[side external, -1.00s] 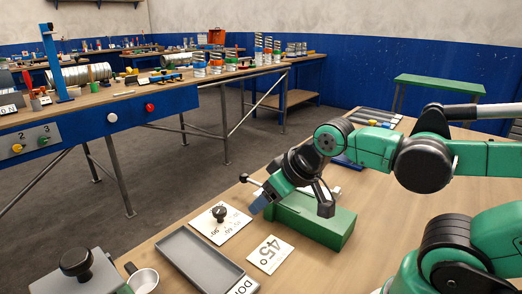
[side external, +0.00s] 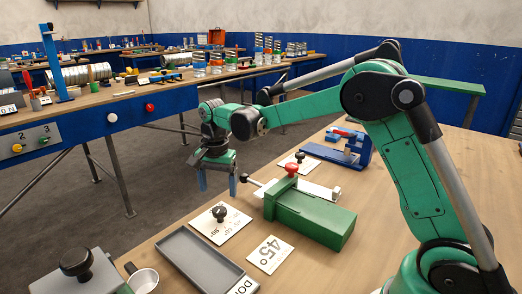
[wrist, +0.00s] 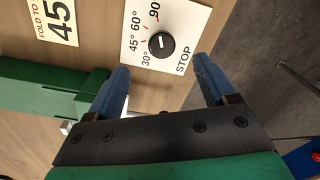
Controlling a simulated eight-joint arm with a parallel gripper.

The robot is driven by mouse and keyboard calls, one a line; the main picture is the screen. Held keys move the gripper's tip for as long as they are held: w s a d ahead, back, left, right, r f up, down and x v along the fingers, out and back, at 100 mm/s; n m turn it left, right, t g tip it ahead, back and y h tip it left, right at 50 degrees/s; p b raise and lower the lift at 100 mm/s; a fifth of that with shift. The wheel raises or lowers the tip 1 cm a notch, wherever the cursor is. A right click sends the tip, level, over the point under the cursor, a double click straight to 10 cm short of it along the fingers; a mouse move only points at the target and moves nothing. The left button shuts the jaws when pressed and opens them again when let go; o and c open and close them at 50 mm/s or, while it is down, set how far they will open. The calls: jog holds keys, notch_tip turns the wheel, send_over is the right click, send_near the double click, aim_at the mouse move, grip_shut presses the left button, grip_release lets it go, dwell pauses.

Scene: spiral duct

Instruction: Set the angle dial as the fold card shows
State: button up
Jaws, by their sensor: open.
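The angle dial is a round black knob (side external: 219,212) on a white plate (side external: 236,222) near the table's far edge. In the wrist view the knob (wrist: 161,45) has a short white mark, and the plate carries 30°, 45°, 60°, 90 and STOP. Which label the mark points at is hard to tell. The white fold card (side external: 270,254) reads 45°; in the wrist view the card (wrist: 53,20) shows "FOLD TO 45", partly cut off. My gripper (side external: 218,188) is open and empty, fingers pointing down, above and apart from the dial. Its blue fingers (wrist: 162,75) stand apart below the knob in the wrist view.
A green block (side external: 310,215) with a red knob and a lever stands right of the dial. A grey tray (side external: 205,262), a mug (side external: 143,280) and a grey box with a black knob (side external: 76,264) are nearby. A blue device (side external: 345,148) stands behind.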

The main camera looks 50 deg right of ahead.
aim_at(219, 209)
jog(key=shift+w+f+m, duration=0.25)
jog(key=shift+f+m, duration=0.05)
jog(key=shift+f, duration=2.95)
grip_shut()
